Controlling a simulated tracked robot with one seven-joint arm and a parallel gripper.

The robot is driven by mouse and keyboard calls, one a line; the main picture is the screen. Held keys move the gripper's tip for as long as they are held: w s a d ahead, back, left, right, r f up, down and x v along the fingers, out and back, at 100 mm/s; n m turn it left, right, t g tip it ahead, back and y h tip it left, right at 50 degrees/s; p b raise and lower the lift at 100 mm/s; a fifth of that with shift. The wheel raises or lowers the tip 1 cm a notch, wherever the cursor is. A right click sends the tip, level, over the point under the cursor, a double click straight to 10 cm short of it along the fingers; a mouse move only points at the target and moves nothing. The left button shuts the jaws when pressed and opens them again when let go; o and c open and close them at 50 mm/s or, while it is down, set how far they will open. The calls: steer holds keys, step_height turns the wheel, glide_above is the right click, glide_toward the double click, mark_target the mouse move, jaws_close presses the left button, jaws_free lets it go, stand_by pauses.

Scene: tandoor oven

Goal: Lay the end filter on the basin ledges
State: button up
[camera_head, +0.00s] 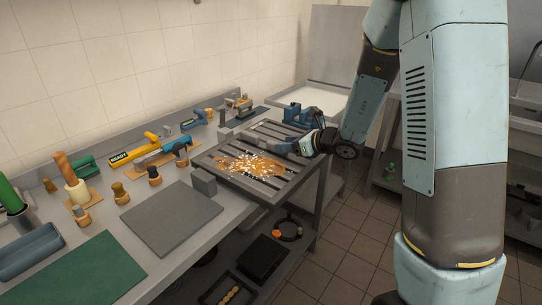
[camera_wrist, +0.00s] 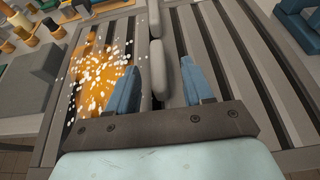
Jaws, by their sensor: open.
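A grey slatted filter surface (camera_head: 228,178) lies on the right part of the bench, with orange stain and white specks over its middle. In the wrist view, slatted panels (camera_wrist: 217,50) fill most of the picture. I cannot tell for sure which panel is the end filter. Two rounded grey bars (camera_wrist: 158,68) stand end to end along the slats. My gripper (camera_head: 290,146) is low over the right side of the slats. In the wrist view, its blue fingers (camera_wrist: 158,66) are apart, one on each side of the nearer bar. Contact with the bar cannot be told. The basin ledges are not clearly visible.
A dark grey slab (camera_head: 172,217) and a green mat (camera_head: 80,272) lie on the bench at left. Several brushes and tools line the wall. A blue clamp-like object (camera_head: 297,114) stands behind my gripper. A lower shelf holds a dark tray (camera_head: 262,258).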

mark_target(269, 149)
steer(key=x, duration=0.5)
steer(key=shift+f, duration=0.2)
jaws_close()
stand_by(0.3)
steer(key=shift+r, duration=0.1)
stand_by(0.8)
